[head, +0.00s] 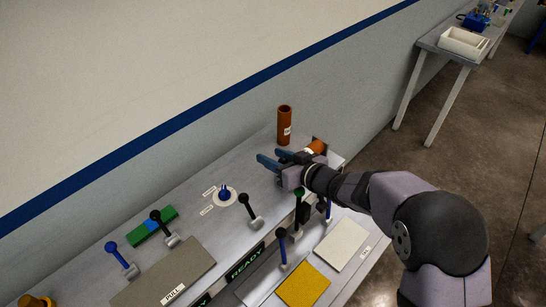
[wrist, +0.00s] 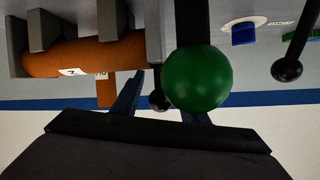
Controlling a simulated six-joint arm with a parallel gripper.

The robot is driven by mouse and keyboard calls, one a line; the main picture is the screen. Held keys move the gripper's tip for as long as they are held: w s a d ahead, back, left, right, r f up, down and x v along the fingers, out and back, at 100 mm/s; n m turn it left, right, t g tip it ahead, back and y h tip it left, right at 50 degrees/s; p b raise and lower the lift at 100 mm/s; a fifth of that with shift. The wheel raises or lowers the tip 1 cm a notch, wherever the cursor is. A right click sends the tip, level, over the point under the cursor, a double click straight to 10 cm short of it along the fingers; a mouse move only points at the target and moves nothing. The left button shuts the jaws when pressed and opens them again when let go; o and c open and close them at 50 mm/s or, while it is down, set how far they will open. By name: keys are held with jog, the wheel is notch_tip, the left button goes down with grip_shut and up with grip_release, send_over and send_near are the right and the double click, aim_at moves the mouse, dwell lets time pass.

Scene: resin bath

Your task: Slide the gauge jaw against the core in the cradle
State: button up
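An orange-brown core (wrist: 85,55) lies in a grey cradle (wrist: 16,48), on the left of the wrist view. Two grey brackets cross it, and a pale label shows on it. In the head view this core (head: 317,147) shows just behind my gripper (head: 272,160). A grey upright piece (wrist: 154,30) stands by the core's right end; I cannot tell whether it is the gauge jaw.
A second brown cylinder (head: 285,126) stands upright behind my gripper. Levers with black (head: 243,198) and blue (head: 281,232) knobs rise along the bench. A white dial (head: 225,196), green block (head: 152,226), grey-brown mat (head: 165,276) and yellow pad (head: 303,286) lie around it.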

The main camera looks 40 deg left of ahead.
dwell(0.3)
jog(key=b+v, duration=0.2)
jog(key=v, duration=0.5)
jog(key=shift+d, duration=0.2)
dwell(0.5)
